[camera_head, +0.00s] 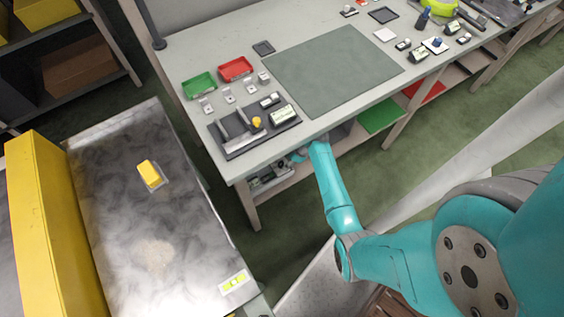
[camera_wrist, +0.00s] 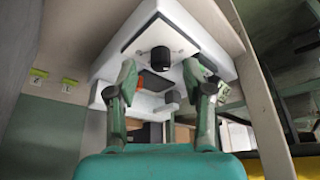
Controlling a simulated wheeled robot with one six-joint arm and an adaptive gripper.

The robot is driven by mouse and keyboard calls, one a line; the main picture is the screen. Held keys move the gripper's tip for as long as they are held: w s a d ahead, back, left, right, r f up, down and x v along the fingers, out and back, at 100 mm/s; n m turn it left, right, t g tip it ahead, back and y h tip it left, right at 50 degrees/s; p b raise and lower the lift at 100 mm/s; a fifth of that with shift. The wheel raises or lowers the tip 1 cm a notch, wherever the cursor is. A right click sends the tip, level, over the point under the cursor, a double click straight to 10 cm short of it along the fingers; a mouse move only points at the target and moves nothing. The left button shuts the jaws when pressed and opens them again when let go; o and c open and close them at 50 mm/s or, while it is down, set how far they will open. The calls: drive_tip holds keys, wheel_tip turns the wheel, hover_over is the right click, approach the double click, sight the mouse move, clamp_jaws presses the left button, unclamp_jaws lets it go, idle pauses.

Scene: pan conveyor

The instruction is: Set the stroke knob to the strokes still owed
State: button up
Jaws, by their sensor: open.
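In the wrist view a white box-like unit (camera_wrist: 181,22) carries a round black knob (camera_wrist: 155,58) on its face; I cannot tell whether this is the stroke knob, and I see no readable marks around it. My gripper (camera_wrist: 158,72) is open, its two fingers apart on either side below the knob. I cannot see it touching the knob. A dark rectangular plate (camera_wrist: 155,83) shows between the fingers. In the head view my gripper (camera_head: 299,156) reaches to the front edge of the workbench (camera_head: 222,53), mostly hidden by my arm. No stroke count is readable.
In the head view a green tray (camera_head: 379,117) is on the lower shelf. A metal-topped table (camera_head: 120,215) with a yellow block (camera_head: 149,173) stands left.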

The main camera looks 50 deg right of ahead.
sight(281, 163)
drive_tip(key=shift+w+a+f, duration=0.3)
drive_tip(key=shift+w+f, duration=0.2)
drive_tip(key=shift+w+a+f, duration=0.3)
drive_tip(key=shift+w+f, duration=0.15)
drive_tip(key=shift+w, duration=0.05)
drive_tip(key=shift+w+f, duration=0.1)
drive_tip(key=shift+f, duration=0.35)
clamp_jaws()
